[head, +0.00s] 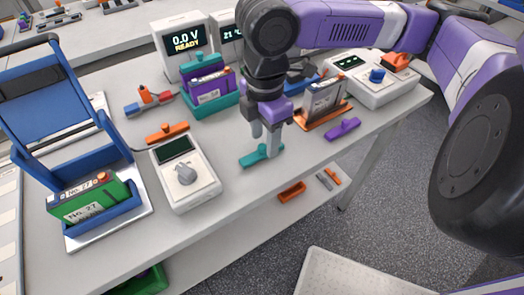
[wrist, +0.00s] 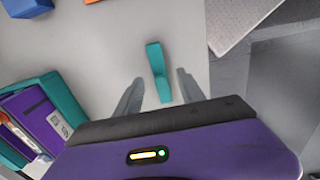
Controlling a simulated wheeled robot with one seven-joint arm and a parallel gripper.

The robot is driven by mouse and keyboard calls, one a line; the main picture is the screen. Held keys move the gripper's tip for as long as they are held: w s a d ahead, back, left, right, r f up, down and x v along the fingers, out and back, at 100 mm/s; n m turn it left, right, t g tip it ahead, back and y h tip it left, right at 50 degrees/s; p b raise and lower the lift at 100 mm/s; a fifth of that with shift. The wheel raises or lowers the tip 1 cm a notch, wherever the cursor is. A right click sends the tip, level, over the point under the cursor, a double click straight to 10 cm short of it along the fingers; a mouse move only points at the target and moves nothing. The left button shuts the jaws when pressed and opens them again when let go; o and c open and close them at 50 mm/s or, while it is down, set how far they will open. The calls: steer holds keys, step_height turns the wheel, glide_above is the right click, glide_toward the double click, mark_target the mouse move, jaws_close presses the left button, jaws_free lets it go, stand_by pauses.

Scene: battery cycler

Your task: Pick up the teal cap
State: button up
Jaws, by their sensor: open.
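The teal cap (head: 261,155) lies on the white table near its front edge, a long flat piece with a raised part in the middle. In the wrist view the teal cap (wrist: 157,70) shows between and beyond the fingertips. My gripper (head: 265,140) is above the cap in the head view, with its fingers pointing down. In the wrist view my gripper (wrist: 160,85) is open, one finger on each side of the cap's near end. No contact with the cap is visible, and I cannot tell the exact height gap.
A grey device with a knob (head: 185,172) stands left of the cap. A purple cap (head: 343,129) lies to the right. A teal holder with a purple battery (head: 209,86) stands behind. An orange cap (head: 167,132) lies farther left. The table's front edge is close.

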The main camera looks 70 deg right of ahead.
mark_target(262, 151)
steer(key=shift+f, duration=1.45)
steer(key=shift+c, duration=0.5)
jaws_close()
steer(key=shift+r, duration=0.1)
